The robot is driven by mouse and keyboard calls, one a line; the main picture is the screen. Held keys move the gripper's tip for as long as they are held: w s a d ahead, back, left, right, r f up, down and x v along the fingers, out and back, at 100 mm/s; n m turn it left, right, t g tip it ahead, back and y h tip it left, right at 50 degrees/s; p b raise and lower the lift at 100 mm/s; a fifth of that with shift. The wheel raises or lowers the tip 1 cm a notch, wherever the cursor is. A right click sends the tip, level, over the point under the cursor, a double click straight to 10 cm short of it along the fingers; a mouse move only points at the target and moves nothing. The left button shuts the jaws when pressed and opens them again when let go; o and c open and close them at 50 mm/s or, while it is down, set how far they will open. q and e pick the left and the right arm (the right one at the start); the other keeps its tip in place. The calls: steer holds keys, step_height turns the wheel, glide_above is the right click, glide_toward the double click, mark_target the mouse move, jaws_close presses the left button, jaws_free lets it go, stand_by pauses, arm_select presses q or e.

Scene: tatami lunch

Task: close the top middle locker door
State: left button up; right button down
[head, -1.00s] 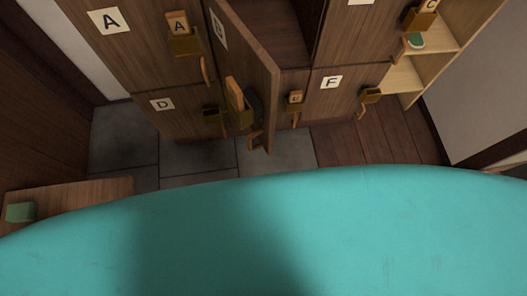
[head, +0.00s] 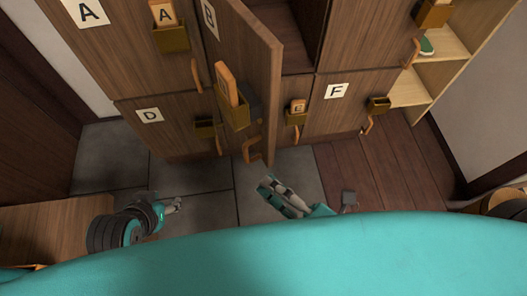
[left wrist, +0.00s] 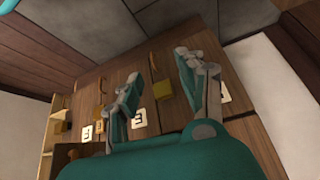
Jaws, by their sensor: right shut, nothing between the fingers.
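The top middle locker door (head: 245,60), marked B, stands open in the head view, swung out toward me. It carries a brass box with an orange tag (head: 228,86) and an orange handle (head: 251,151) near its lower edge. The dark locker opening (head: 283,35) shows to its right. My right gripper (head: 266,184) is shut and empty, below and slightly right of the door's lower end, apart from it in the picture. My left gripper (head: 178,205) is lower left of the door. In the left wrist view my left gripper (left wrist: 155,82) has its fingers spread, with nothing between them.
Door A (head: 125,45), door D (head: 160,130) and door F (head: 345,100) look closed, with brass boxes and handles sticking out. Open shelves (head: 435,75) stand at the right. A wooden surface (head: 50,228) is at lower left. Tile floor (head: 200,178) lies in front of the lockers.

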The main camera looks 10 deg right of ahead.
arm_select(q)
steer(key=s+g+p, duration=0.1)
steer(key=s, duration=0.1)
steer(key=s+a+g+p, duration=0.1)
steer(key=s, duration=0.1)
steer(key=shift+s+a+r+g+y, duration=0.1)
steer(key=shift+s+a+g+y, duration=0.1)
steer(key=shift+s+g+y, duration=0.1)
arm_select(e)
steer(key=w, duration=0.6)
steer(key=shift+w+a, duration=0.3)
steer(key=shift+a, duration=0.05)
steer(key=shift+d, duration=0.1)
